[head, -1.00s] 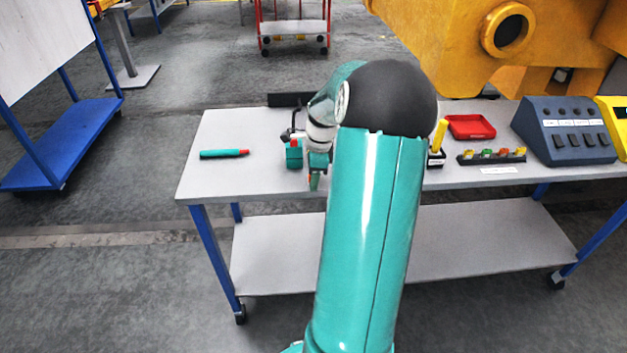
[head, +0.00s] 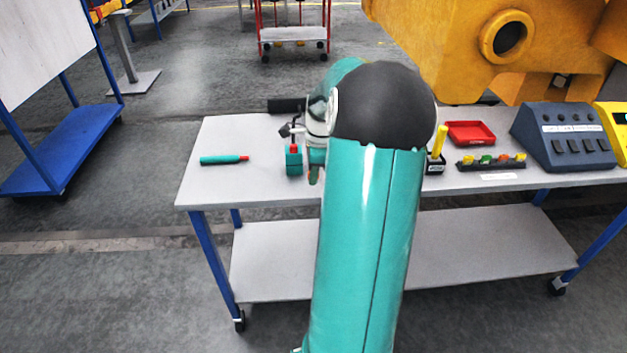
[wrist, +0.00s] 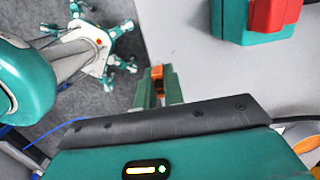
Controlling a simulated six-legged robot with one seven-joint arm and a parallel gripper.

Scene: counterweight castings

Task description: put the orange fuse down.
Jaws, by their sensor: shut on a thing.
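The orange fuse (wrist: 157,71) shows as a small orange piece between the fingertips of my gripper (wrist: 158,86) in the wrist view. The gripper is shut on it, and the fingers hide most of it. In the head view my gripper (head: 315,172) is over the near part of the grey table (head: 255,185), just right of a teal box with a red top (head: 294,163). My arm hides part of the table behind it. I cannot tell the height of the fuse above the table.
The teal box also shows in the wrist view (wrist: 230,22). A teal and red stick (head: 222,160) lies at the left. Right of my arm are a yellow-handled tool (head: 440,140), a red tray (head: 470,132), a rack of coloured fuses (head: 491,162) and a blue-grey console (head: 562,135). The left front table is clear.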

